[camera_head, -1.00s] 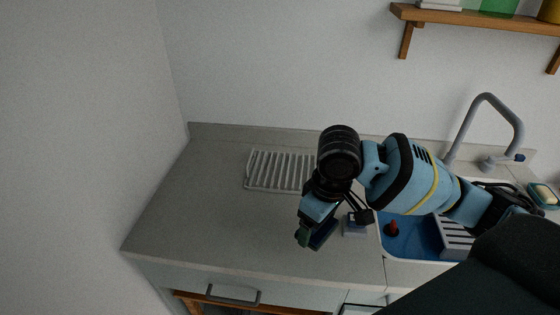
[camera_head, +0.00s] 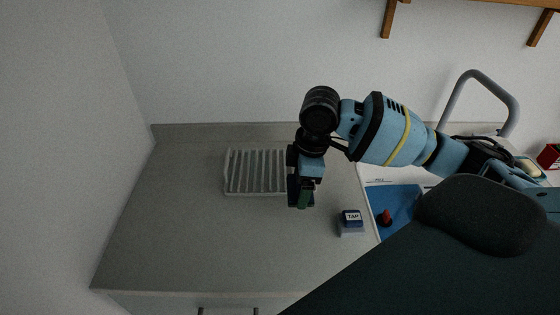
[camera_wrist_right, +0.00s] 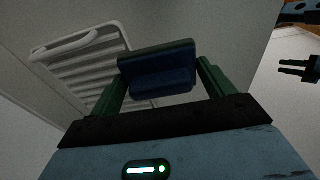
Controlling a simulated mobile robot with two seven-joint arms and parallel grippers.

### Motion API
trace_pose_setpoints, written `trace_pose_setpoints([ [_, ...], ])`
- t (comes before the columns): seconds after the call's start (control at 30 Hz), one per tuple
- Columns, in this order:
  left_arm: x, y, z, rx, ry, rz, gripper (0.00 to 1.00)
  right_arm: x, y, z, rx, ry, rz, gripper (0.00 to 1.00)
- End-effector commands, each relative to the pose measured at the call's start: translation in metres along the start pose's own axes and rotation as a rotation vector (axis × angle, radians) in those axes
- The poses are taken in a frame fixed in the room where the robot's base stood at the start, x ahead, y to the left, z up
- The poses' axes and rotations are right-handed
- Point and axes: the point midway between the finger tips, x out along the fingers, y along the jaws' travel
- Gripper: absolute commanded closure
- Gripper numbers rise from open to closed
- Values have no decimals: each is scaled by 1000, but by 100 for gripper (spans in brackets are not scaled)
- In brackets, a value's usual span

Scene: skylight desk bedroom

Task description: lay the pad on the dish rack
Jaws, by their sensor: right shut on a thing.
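The pad (camera_wrist_right: 158,72) is a small dark blue block with a dark greenish upper layer. My right gripper (camera_head: 301,198) is shut on it; in the right wrist view the pad sits between its two green fingers. The pad is mostly hidden by the gripper in the head view. The dish rack (camera_head: 256,193) is pale and slatted and lies flat on the counter; it also shows in the right wrist view (camera_wrist_right: 87,84). My right gripper is just right of the rack, above the counter. My left gripper (camera_wrist_right: 288,68) shows at the right edge of the wrist view, its two fingers apart.
A small blue-topped block labelled TAP (camera_head: 351,224) stands on the counter (camera_head: 190,240) right of the rack. The counter's left and front are clear.

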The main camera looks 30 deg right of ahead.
Motion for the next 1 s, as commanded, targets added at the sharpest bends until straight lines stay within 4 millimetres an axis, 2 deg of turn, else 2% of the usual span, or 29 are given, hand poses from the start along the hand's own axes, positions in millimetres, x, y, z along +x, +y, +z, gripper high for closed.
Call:
trace_pose_setpoints([
  [0.3,3,1,13,-2,-23,3,64,9,64,-10,4,0,-2,41],
  [0.6,6,2,21,-5,-36,5,64,15,114,-17,3,-1,-3,41],
  [0.8,7,3,22,-9,-37,5,64,16,128,-19,0,0,-2,41],
  [1.0,7,3,21,-11,-35,4,64,16,130,-19,0,0,-1,41],
])
